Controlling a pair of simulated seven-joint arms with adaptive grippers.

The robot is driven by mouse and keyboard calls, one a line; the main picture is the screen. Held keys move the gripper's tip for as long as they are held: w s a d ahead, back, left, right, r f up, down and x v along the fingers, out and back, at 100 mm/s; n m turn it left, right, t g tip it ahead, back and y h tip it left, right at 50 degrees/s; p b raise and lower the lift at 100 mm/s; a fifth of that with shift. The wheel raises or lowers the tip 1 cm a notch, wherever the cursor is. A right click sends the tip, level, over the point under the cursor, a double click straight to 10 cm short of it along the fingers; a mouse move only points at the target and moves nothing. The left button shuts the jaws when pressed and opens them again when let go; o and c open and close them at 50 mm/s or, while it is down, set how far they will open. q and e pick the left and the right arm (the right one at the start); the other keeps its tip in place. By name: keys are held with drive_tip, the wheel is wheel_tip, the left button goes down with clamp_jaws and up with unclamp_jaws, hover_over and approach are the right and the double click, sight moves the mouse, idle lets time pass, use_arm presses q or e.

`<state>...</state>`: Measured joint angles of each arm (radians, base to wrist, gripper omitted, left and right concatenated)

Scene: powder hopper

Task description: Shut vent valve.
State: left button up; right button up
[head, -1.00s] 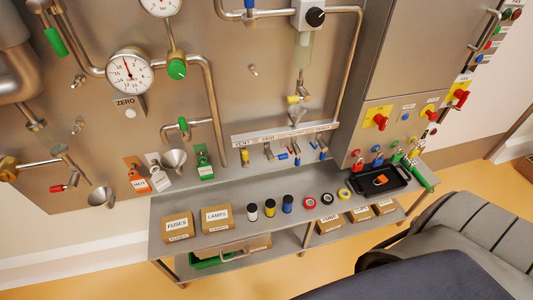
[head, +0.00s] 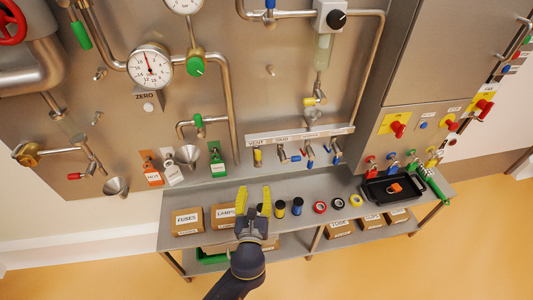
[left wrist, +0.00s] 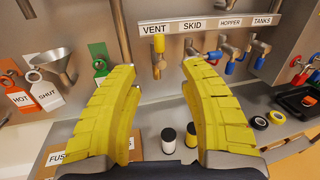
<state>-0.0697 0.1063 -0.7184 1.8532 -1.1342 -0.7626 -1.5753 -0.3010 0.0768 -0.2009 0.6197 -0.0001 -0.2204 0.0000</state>
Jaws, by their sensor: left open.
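The vent valve (head: 257,157) is a small tap with a yellow handle under the VENT label, leftmost on the labelled strip of the steel wall. In the left wrist view its yellow handle (left wrist: 159,46) hangs straight down in line with the pipe. My left gripper (head: 254,190) has yellow ribbed fingers and is open and empty, in front of the bench. In the left wrist view its spread fingertips (left wrist: 160,68) frame the vent valve between them, with the valve beyond and apart from them. My right gripper is not in view.
Other taps (head: 308,152) with red and blue handles hang to the right under the same strip. Funnels and the HOT tag (head: 152,168) are at the left. Below, the bench (head: 335,186) holds boxes, bottles, tape rolls and a black tray (head: 398,191).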

sight(258, 155)
use_arm(q)
drive_tip(key=shift+m, duration=0.3)
drive_tip(key=w, duration=0.5)
drive_tip(key=w+d, duration=0.1)
drive_tip(key=w, duration=1.1)
drive_tip(key=shift+w+d+f, duration=0.1)
drive_tip(key=shift+w+d, duration=0.1)
clamp_jaws()
